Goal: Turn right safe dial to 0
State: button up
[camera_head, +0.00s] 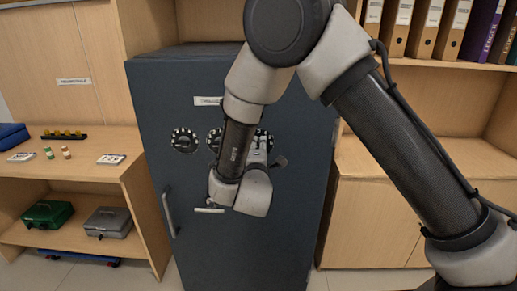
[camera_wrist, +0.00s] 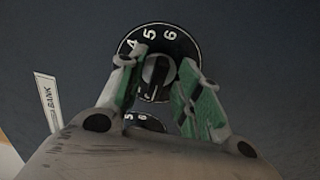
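The dark blue safe (camera_head: 240,245) stands in the middle of the head view, with a row of round black dials on its front. The right dial (camera_head: 266,134) is mostly hidden behind my arm. My gripper (camera_wrist: 161,66) is open around the knob, with green-padded fingers on both sides. A gap shows on the right; contact on the left cannot be told. The dial's other figures are hidden.
The left dial (camera_head: 184,140) and the partly covered middle dial (camera_head: 214,140) are beside it. A door handle (camera_head: 168,214) stands out at the safe's lower left. Wooden shelves with cash boxes (camera_head: 48,214) are left; a cabinet (camera_head: 375,225) and binders (camera_head: 425,27) are right.

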jog(key=s, duration=1.2)
jog(key=shift+a, duration=0.2)
